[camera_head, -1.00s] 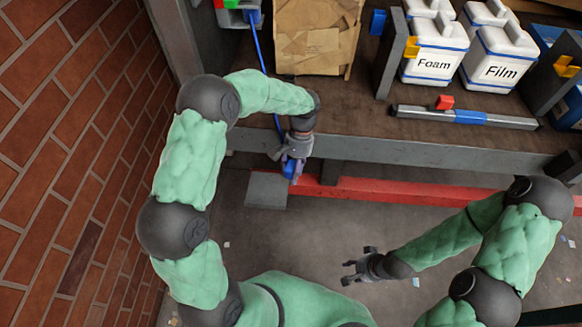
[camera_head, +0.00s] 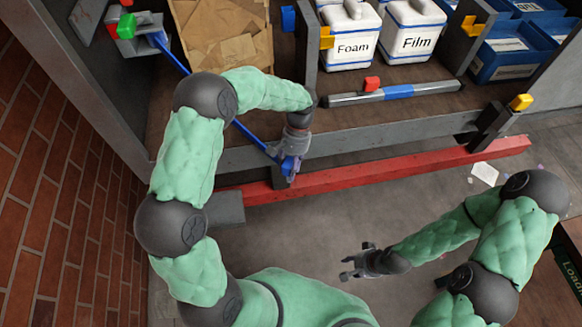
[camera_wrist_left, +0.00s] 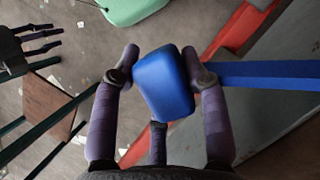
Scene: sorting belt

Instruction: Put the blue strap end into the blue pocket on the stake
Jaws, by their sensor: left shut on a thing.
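My left gripper (camera_head: 292,158) is shut on the blue strap end (camera_head: 288,166), at the front edge of the bench. The left wrist view shows the strap end as a rounded blue block (camera_wrist_left: 163,84) between the fingers, with the flat blue strap (camera_wrist_left: 262,75) running off to the right. In the head view the strap (camera_head: 252,137) runs up left to a holder with green and red parts (camera_head: 127,26). A blue block (camera_head: 289,20), seemingly the pocket, sits on the left side of a grey upright stake (camera_head: 308,48). My right gripper (camera_head: 357,264) is open and empty over the floor.
A carton of crumpled cardboard (camera_head: 222,38) stands left of the stake. White Foam (camera_head: 349,38) and Film (camera_head: 414,32) containers stand to its right. A grey bar (camera_head: 445,86) lies before them. A red rail (camera_head: 400,165) runs along the bench front. A brick wall (camera_head: 60,200) is at left.

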